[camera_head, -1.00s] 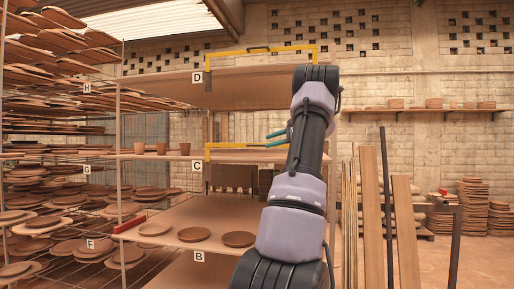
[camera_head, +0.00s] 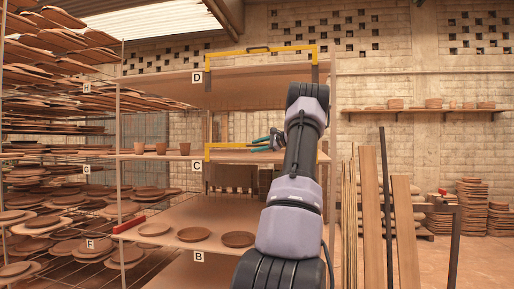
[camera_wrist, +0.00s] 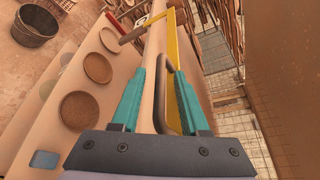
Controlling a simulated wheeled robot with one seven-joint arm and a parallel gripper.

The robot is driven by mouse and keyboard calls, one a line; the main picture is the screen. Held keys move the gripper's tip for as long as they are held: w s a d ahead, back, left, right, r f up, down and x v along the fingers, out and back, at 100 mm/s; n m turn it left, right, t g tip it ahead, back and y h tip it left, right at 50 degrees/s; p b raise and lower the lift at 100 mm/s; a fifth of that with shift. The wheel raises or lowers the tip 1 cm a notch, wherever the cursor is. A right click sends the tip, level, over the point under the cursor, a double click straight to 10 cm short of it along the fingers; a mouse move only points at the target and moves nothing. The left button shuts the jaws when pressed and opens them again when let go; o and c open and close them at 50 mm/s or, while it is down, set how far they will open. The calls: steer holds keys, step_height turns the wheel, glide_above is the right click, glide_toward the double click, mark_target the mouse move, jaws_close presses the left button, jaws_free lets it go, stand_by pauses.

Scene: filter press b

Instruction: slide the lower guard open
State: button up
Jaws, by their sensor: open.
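The lower guard (camera_head: 230,146) is a yellow frame at the shelf labelled C; my arm hides its right part. In the wrist view the yellow guard (camera_wrist: 174,45) runs up from between my fingers. Its dark looped handle (camera_wrist: 164,62) lies between the two teal fingers, nearer the right one. My gripper (camera_head: 258,145) is at the guard's top bar in the head view. In the wrist view my gripper (camera_wrist: 160,76) is open, with a finger on each side of the handle. Contact with the handle cannot be told.
An upper yellow guard (camera_head: 285,48) with a dark handle stands at shelf D. Clay cups (camera_head: 161,149) stand on shelf C, left of the lower guard. Round clay plates (camera_head: 194,234) lie on shelf B below. Upright planks (camera_head: 372,215) stand right of my arm.

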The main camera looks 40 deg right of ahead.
jaws_close()
stand_by(1.4)
